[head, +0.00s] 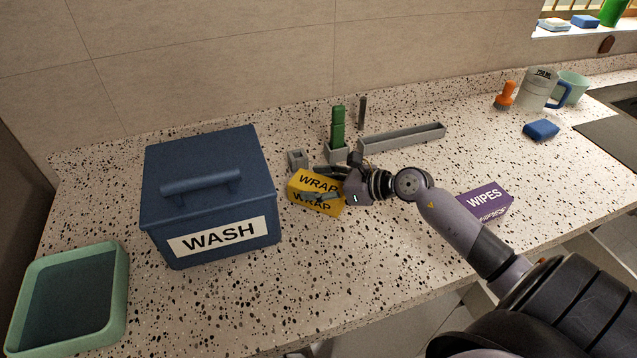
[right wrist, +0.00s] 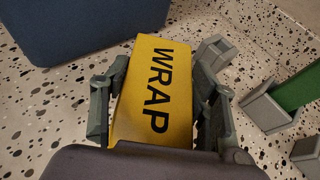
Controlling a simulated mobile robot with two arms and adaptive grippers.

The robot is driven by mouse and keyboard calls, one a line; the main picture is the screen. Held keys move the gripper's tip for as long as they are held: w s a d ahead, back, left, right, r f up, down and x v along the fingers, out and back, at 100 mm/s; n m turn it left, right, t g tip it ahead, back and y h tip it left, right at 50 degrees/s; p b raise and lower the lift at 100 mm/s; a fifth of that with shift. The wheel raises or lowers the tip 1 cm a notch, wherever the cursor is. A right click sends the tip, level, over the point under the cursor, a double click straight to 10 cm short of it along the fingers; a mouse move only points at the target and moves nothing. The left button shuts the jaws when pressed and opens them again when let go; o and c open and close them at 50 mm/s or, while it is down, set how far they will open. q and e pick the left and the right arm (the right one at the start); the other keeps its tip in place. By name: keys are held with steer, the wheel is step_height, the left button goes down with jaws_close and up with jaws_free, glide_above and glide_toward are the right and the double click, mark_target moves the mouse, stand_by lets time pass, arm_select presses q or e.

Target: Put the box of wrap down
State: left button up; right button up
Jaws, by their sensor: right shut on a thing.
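The box of wrap (head: 304,183) is yellow with black WRAP lettering, in the middle of the counter in the head view, just right of the blue WASH box. My right gripper (head: 330,183) is shut on it. In the right wrist view, the box of wrap (right wrist: 152,88) lies between the two fingers of my right gripper (right wrist: 158,105), one along each side. I cannot tell whether its underside touches the counter. My left gripper is not in view.
The blue WASH box (head: 215,207) stands close left, with a green tub (head: 118,300) beyond it. Grey holders (head: 297,160), a green block (head: 338,125) and a grey tray (head: 402,138) stand behind. A purple WIPES box (head: 484,200) lies right. Counter in front (head: 330,260) is clear.

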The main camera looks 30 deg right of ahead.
steer(key=shift+f, duration=0.15)
steer(key=o, duration=1.3)
